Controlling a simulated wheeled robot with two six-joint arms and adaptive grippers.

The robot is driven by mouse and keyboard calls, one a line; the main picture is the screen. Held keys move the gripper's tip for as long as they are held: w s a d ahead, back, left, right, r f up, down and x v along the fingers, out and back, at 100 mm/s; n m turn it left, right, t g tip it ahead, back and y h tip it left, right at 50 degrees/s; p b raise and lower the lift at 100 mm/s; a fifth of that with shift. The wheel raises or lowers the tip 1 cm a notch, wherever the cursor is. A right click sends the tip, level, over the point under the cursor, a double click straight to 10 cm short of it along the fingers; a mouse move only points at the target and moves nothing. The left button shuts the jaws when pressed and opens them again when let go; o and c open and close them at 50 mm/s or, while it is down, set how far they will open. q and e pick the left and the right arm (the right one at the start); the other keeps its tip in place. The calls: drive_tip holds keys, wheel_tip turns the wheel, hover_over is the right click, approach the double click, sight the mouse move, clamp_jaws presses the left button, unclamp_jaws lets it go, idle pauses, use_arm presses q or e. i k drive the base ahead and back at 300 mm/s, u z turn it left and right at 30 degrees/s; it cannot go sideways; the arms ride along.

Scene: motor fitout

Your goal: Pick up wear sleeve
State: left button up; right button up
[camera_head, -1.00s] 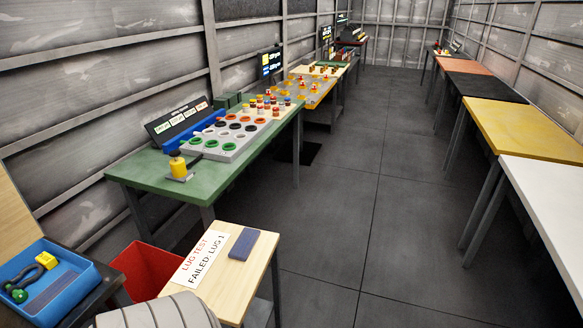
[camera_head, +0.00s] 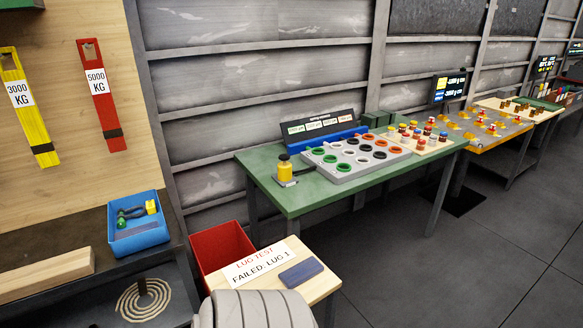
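No thing in view is labelled as a wear sleeve. A flat dark blue pad (camera_head: 301,273) lies on a small wooden stand (camera_head: 322,285) at bottom centre and may be it; I cannot tell for sure. A blue tray (camera_head: 137,241) on the dark bench at left holds green and dark fittings, a yellow piece and a dark flat piece too small to name. A yellow 3000 KG strap (camera_head: 36,128) and a red 5000 KG strap (camera_head: 105,115) hang on the wooden board. Neither of my grippers is in view.
A sign reading "LUG TEST FAILED: LUG 1" (camera_head: 258,260) lies beside the pad. A red bin (camera_head: 222,244) stands behind the stand, a grey ribbed body (camera_head: 255,311) in front. A green table (camera_head: 292,202) holds a ring rack. Floor at right is clear.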

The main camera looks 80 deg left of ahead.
sight(297, 274)
drive_tip(key=u, duration=0.9)
drive_tip(key=i, duration=0.9)
drive_tip(key=u, duration=0.85)
